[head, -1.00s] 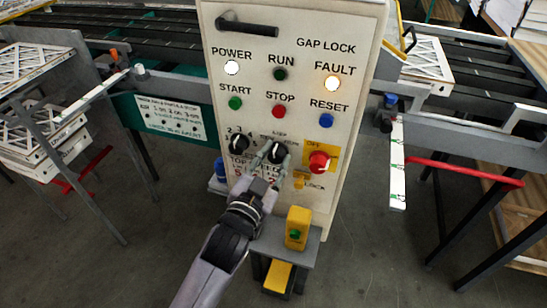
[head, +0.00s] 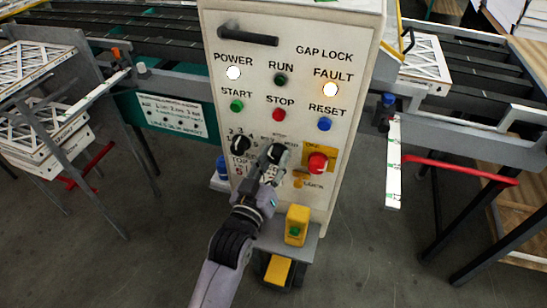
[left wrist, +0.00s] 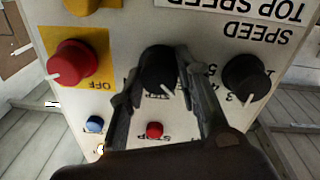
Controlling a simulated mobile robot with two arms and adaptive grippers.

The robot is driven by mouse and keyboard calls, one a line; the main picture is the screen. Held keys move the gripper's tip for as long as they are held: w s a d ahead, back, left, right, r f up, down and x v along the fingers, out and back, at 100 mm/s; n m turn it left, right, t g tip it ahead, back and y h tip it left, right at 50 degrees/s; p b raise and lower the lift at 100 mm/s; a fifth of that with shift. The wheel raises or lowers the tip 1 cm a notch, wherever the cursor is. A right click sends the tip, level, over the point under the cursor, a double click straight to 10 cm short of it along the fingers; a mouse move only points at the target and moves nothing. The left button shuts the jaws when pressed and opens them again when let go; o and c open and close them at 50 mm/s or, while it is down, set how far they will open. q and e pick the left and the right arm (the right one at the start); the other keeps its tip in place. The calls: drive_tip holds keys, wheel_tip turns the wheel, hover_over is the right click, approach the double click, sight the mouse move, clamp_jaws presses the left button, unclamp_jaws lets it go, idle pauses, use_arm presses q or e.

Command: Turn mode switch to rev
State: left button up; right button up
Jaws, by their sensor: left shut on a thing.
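The mode switch is a black rotary knob (head: 277,153) on the white control panel (head: 345,60), between another black knob (head: 240,147) and a red knob on a yellow plate (head: 317,161). My left gripper (head: 271,163) is at the mode switch and covers much of it and its labels. In the left wrist view, which shows the panel upside down, the mode switch (left wrist: 158,70) sits between the two fingers of my left gripper (left wrist: 160,88), shut on it. Its white pointer slants toward the lower right there. My right gripper is not in view.
The green START (head: 237,105), red STOP (head: 279,114) and blue RESET (head: 324,124) buttons sit above the knobs. POWER and FAULT lamps are lit. A yellow pedestal (head: 297,226) stands below the panel. Conveyors and stacked filters flank the panel.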

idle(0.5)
use_arm(q)
drive_tip(key=o, duration=1.1)
drive_tip(key=shift+o, duration=0.2)
drive_tip(key=shift+s, duration=0.1)
drive_tip(key=v, duration=1.1)
drive_tip(key=shift+s+a, duration=0.15)
drive_tip(key=shift+s, duration=0.2)
